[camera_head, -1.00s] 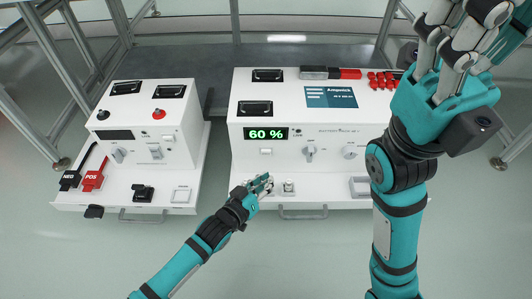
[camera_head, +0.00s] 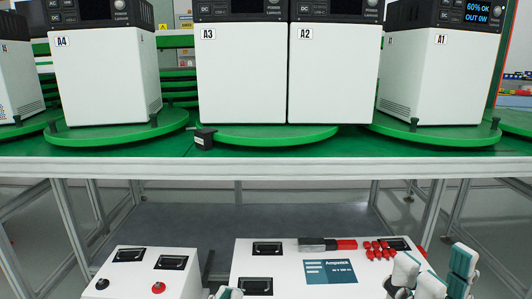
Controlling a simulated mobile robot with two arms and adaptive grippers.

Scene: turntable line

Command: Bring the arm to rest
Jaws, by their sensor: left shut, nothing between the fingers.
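My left gripper (camera_head: 229,293) shows only as a small piece at the bottom edge, in front of the larger white control box (camera_head: 300,257). It is shut with nothing in it. The rest of the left arm is below the picture. My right gripper (camera_head: 436,272) is at the bottom right, by the right end of that box. Its white and teal fingers point up and stand apart, with nothing seen between them.
A green-topped table (camera_head: 340,146) spans the view, with white units A4 (camera_head: 105,85), A3 (camera_head: 243,85), A2 (camera_head: 333,85) and A1 (camera_head: 428,85) on green turntables. A1's screen reads 60% OK. A small black block (camera_head: 204,138) lies near the table edge. A smaller white box (camera_head: 138,272) stands at lower left.

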